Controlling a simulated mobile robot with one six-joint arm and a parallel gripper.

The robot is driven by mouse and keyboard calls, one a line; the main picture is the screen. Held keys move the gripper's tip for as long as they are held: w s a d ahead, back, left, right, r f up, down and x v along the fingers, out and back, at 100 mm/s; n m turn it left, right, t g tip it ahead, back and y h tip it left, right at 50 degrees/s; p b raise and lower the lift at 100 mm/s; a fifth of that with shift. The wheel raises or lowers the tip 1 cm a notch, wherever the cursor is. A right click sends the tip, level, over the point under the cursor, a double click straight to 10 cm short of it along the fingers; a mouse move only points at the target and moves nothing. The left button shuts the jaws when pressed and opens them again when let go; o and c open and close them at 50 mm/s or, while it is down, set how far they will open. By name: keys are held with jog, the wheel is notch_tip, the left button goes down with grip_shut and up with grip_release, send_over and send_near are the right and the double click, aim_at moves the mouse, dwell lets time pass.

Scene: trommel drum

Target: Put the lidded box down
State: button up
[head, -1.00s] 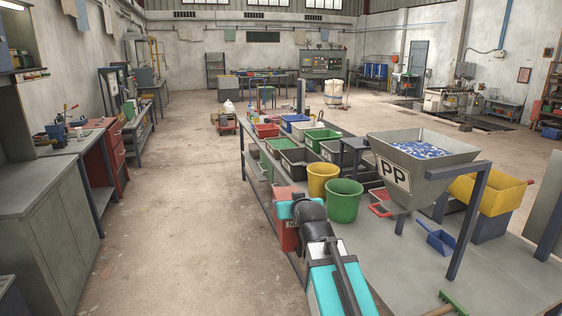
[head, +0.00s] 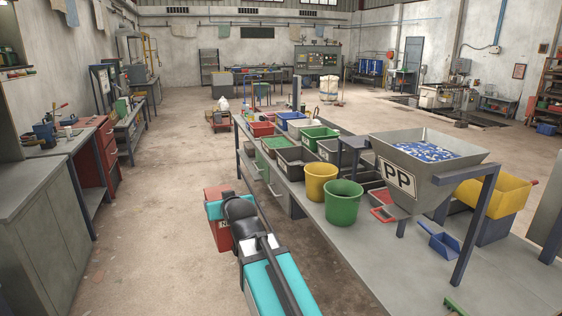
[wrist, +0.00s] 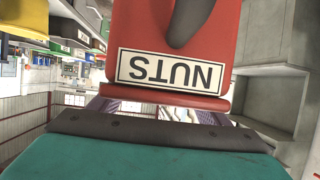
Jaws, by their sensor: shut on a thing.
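The lidded box is red with a white label reading NUTS. In the head view the red box (head: 221,239) is at the end of my arm, partly hidden by it. It is held over the aisle, left of the workbench edge. My gripper (head: 219,211) is shut on the box. In the wrist view the red box (wrist: 120,28) fills the upper middle, its label upside down. A dark finger (wrist: 189,22) lies across its face. I cannot tell how far its underside is from any surface.
The grey workbench (head: 420,285) on the right carries a yellow bucket (head: 321,183), a green bucket (head: 343,203), several bins and a PP hopper (head: 424,170). A grey cabinet (head: 45,225) stands at left. The concrete floor (head: 165,190) between them is clear.

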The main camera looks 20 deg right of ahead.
jog(key=shift+r, duration=0.1)
jog(key=s+d+f+b, duration=0.2)
jog(key=s+d+f, duration=0.2)
jog(key=d, duration=0.8)
jog(key=s+d+f+b, duration=0.3)
jog(key=s+d+f, duration=0.1)
jog(key=d, duration=0.8)
jog(key=s+d+f+h+b, duration=0.1)
jog(key=s+d+f, duration=0.4)
jog(key=d, duration=0.8)
jog(key=shift+m+b, duration=0.4)
jog(key=shift+b, duration=0.4)
jog(key=s+d+p, duration=0.1)
jog(key=d+p, duration=0.2)
jog(key=d, duration=1.5)
